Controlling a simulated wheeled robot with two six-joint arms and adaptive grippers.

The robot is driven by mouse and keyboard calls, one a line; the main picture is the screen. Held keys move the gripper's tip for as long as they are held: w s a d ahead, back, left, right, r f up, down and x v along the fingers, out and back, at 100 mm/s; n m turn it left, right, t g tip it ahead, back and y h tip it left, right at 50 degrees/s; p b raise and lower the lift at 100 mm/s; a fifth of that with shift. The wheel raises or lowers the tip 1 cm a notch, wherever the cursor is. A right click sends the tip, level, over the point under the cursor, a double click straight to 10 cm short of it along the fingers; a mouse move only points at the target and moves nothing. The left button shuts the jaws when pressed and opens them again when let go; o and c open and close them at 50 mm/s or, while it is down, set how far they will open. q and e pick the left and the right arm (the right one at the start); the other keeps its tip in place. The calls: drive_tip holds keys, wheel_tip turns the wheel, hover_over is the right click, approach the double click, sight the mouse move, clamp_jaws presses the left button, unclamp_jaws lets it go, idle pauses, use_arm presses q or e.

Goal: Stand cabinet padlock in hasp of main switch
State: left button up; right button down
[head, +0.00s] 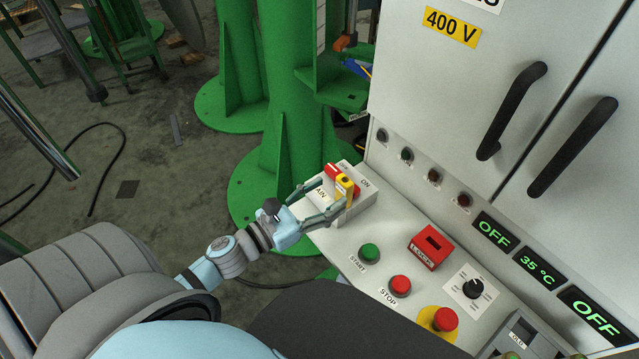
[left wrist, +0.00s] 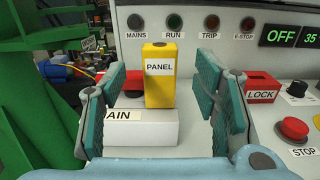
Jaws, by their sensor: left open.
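The yellow padlock (head: 345,187), labelled PANEL in the left wrist view (left wrist: 159,78), stands upright at the main switch (head: 350,211). The switch is a white box with a partly hidden MAIN label; it also shows in the left wrist view (left wrist: 142,134). Its red handle (head: 332,170) is just behind and beside the padlock. My left gripper (head: 329,194) is open, with one finger on each side of the padlock. In the left wrist view (left wrist: 163,90) gaps show between padlock and both fingers. The hasp and shackle are hidden, so I cannot tell whether they are engaged. My right gripper is not in view.
The sloping console holds a green START button (head: 369,252), a red STOP button (head: 399,286), a red LOCK box (head: 429,249), a dial (head: 472,288) and an emergency stop (head: 444,319). The cabinet with black handles (head: 511,110) rises behind. Green columns (head: 292,90) stand to the left.

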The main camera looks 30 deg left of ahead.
use_arm(q)
drive_tip(key=shift+v, duration=0.85)
